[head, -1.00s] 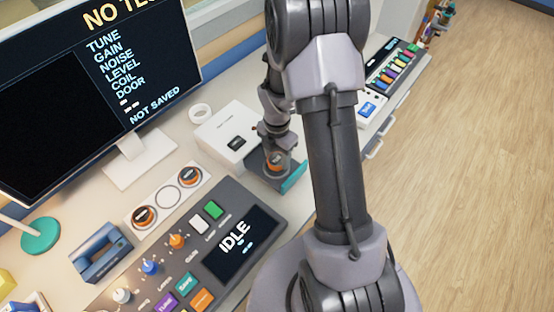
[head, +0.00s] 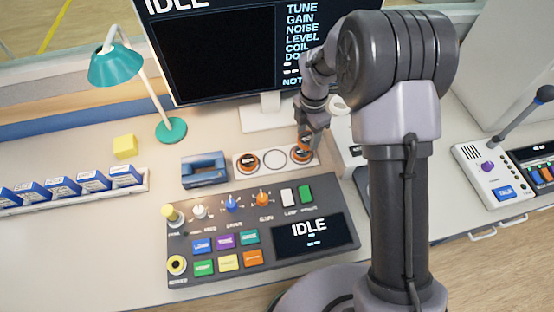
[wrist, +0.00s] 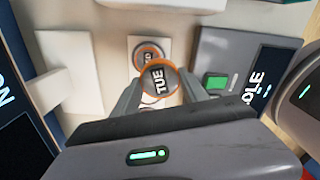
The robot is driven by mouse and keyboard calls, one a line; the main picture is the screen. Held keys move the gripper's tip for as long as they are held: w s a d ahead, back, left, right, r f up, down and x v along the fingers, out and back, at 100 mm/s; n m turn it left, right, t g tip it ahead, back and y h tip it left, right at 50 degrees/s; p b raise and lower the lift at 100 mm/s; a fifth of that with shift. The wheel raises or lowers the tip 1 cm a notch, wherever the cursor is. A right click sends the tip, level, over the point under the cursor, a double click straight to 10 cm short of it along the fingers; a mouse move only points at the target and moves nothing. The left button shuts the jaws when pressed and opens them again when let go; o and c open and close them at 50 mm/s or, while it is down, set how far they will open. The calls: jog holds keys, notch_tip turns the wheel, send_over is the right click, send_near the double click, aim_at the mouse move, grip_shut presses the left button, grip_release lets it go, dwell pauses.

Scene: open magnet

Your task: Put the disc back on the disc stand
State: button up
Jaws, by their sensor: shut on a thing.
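The disc stand (head: 272,171) is a white plate on the desk behind the control panel. An orange-rimmed disc (head: 247,164) sits in its left place, and an empty ring shows in the middle. Another orange-rimmed disc (wrist: 147,52) sits at its right end. My gripper (head: 304,140) is over the right part of the stand. In the wrist view my gripper (wrist: 159,82) is shut on a dark, orange-rimmed disc (wrist: 158,78) with white letters. The held disc partly covers the stand and its seated disc; its exact height above them is unclear.
The control panel (head: 187,275) with knobs, buttons and an IDLE screen lies in front of the stand. A blue block-like holder (head: 205,170) stands left of it, the monitor (head: 215,60) behind. A white box (head: 345,150) is close on the right, partly hidden by my arm.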

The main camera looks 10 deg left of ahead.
jog(key=n, duration=0.1)
send_over(275, 159)
notch_tip(275, 159, down, 11)
jog(key=b, duration=0.4)
jog(key=shift+r, duration=0.35)
jog(key=o, duration=1.4)
